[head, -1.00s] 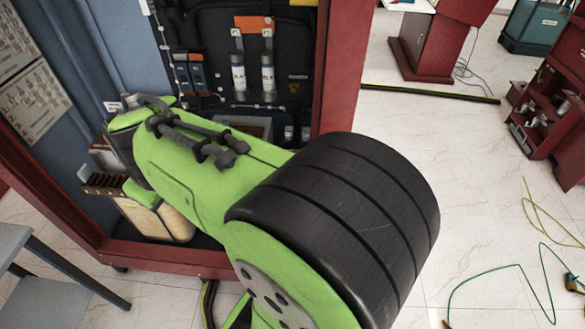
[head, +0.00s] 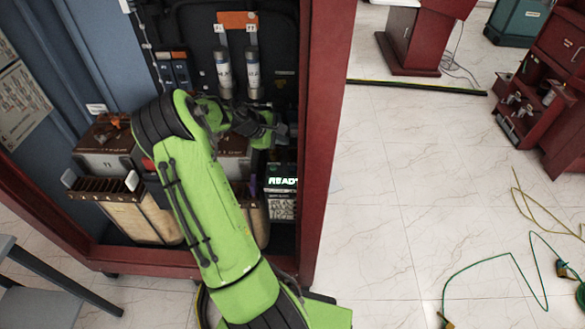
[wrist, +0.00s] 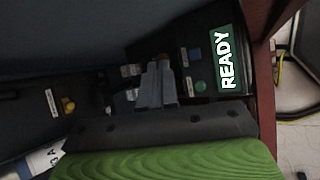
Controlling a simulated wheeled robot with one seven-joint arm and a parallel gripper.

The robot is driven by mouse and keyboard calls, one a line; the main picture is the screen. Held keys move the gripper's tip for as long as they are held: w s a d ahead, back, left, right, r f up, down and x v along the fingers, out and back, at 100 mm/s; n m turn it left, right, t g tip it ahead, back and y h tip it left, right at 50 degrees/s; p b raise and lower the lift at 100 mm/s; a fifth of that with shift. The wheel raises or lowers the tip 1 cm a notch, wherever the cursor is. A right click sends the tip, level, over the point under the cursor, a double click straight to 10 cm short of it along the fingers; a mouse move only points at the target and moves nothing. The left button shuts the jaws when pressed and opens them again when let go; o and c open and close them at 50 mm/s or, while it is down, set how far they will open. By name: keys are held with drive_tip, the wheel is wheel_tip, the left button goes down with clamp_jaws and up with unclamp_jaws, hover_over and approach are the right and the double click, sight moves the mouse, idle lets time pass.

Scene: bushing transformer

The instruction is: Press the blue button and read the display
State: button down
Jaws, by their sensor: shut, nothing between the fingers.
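A display (wrist: 228,58) with white letters on green reads READY in the wrist view. In the head view the same lit display (head: 283,181) shows "READ", with its last letter cut short. A small blue button (wrist: 194,54) sits on the dark panel just left of the display in the wrist view. A small dark green round button (wrist: 200,86) is below it. My gripper (wrist: 158,85) is shut and empty, left of the blue button and apart from it in the picture. In the head view my gripper (head: 280,130) is inside the cabinet, above the display.
The red-framed cabinet (head: 325,130) surrounds my arm, its right post close to the display. Two upright cylinders (head: 224,72) hang behind my gripper. A yellow knob (wrist: 67,105) is at left in the wrist view. The tiled floor (head: 390,190) right of the cabinet is mostly clear.

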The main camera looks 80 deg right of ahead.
drive_tip(key=shift+s+d+f+g, duration=0.3)
drive_tip(key=shift+s+d, duration=0.15)
drive_tip(key=shift+s, duration=0.15)
drive_tip(key=shift+s+d+f+g, duration=0.2)
drive_tip(key=shift+s+d+f, duration=0.15)
drive_tip(key=shift+s, duration=0.2)
drive_tip(key=b, duration=0.7)
hover_over(290, 169)
wheel_tip(290, 169, down, 8)
drive_tip(key=shift+s+f, duration=0.1)
drive_tip(key=shift+f, duration=0.3)
idle(0.6)
drive_tip(key=shift+f, duration=0.4)
